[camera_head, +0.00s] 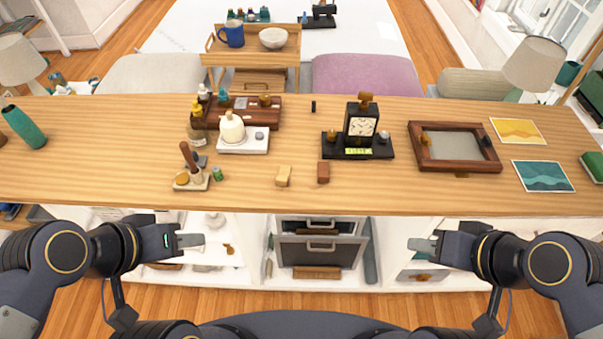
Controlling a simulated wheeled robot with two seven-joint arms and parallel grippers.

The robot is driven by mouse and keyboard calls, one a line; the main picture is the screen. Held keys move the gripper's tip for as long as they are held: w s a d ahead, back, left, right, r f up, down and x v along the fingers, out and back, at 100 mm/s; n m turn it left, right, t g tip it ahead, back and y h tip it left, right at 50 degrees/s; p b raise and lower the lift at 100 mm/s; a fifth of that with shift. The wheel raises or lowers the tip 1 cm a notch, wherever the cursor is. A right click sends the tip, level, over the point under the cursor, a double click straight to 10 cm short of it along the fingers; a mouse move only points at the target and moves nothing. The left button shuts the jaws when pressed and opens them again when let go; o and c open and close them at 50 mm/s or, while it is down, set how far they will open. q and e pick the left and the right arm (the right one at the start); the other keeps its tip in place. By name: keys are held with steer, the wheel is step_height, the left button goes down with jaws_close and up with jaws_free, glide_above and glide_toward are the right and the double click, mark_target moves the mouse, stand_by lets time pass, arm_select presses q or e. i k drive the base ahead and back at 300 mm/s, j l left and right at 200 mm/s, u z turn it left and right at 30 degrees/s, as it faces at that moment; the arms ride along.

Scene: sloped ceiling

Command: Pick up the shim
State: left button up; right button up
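I cannot tell for sure which piece is the shim. Small candidates on the wooden counter (390,190) are a pale yellow block (283,176) and a reddish-brown block (323,172), side by side near the front edge, slightly apart. A small brown piece (462,175) lies at the front edge of a dark wooden frame (458,162). My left gripper (203,240) and my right gripper (410,244) are in front of the counter, clear of all these pieces. Nothing shows in either gripper; their finger gap is too small to judge.
A black clock (361,126) stands on a dark base right of centre. A white tray with a cream jar (232,127), bottles and a small tool stand (191,183) are at left. Two pictures (517,131) lie at right. The counter's front middle is mostly clear.

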mark_target(281, 180)
steer(key=i+l+u, duration=0.1)
steer(key=l+u, duration=0.35)
steer(key=l, duration=0.2)
steer(key=l+u, duration=0.5)
steer(key=l, duration=0.15)
steer(key=u, duration=1.3)
